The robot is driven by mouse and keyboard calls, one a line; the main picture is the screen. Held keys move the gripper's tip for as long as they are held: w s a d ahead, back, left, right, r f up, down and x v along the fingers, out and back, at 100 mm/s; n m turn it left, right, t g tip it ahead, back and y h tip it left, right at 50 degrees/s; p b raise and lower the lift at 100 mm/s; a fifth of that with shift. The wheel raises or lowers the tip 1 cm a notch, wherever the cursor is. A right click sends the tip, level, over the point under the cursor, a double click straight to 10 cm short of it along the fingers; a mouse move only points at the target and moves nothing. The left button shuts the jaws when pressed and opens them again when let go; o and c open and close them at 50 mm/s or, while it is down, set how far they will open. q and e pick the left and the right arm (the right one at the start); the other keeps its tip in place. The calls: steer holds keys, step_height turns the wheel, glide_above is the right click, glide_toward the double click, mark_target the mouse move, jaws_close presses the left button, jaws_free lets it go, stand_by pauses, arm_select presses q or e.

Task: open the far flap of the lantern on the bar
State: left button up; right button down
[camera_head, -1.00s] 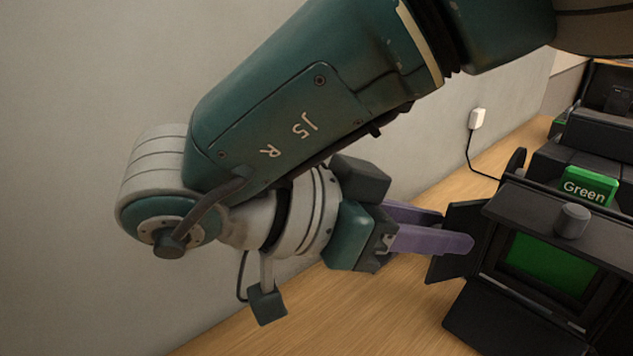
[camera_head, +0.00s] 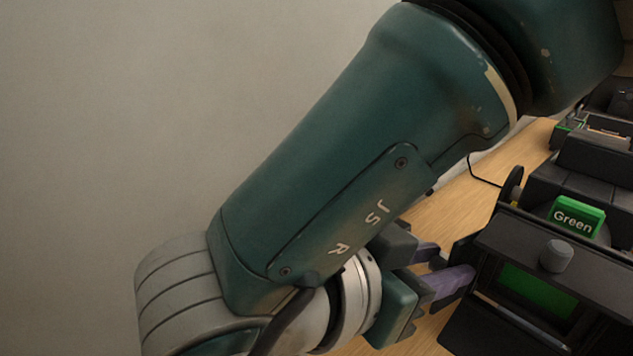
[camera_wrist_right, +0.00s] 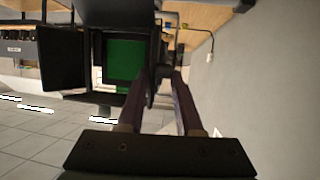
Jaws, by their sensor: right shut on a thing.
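The black lantern (camera_head: 540,260) with a green front (camera_head: 538,290) is at the right of the head view. Its far flap (camera_head: 467,250) stands out from the lantern's left side there. My right gripper (camera_head: 456,272), with purple fingers, is shut on this flap, one finger on each side. In the right wrist view the gripper (camera_wrist_right: 160,80) is beside the lantern's green front (camera_wrist_right: 123,60), and the pinched flap is seen almost edge-on, dark and hard to make out. Another black flap (camera_wrist_right: 62,58) is spread out on the opposite side. My left gripper is not in view.
A green block marked "Green" (camera_head: 577,216) sits behind the lantern's top knob (camera_head: 556,256). More black equipment (camera_head: 600,160) stands behind. A pale wall (camera_head: 150,110) is close beside my right arm. The wooden surface (camera_head: 455,200) between wall and lantern is bare apart from a cable.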

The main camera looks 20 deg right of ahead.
steer(key=shift+s+d+n+t+y+p, duration=0.1)
steer(key=shift+s+n+t+y+p, duration=0.2)
steer(key=shift+n+t, duration=0.25)
steer(key=shift+s+n+t+y+p, duration=0.2)
steer(key=shift+n+t+p, duration=0.2)
steer(key=shift+t, duration=0.25)
steer(key=shift+s+d+n+t+y, duration=0.1)
steer(key=shift+s+n+t+y, duration=0.35)
steer(key=shift+n+t, duration=0.45)
steer(key=c, duration=0.7)
jaws_free()
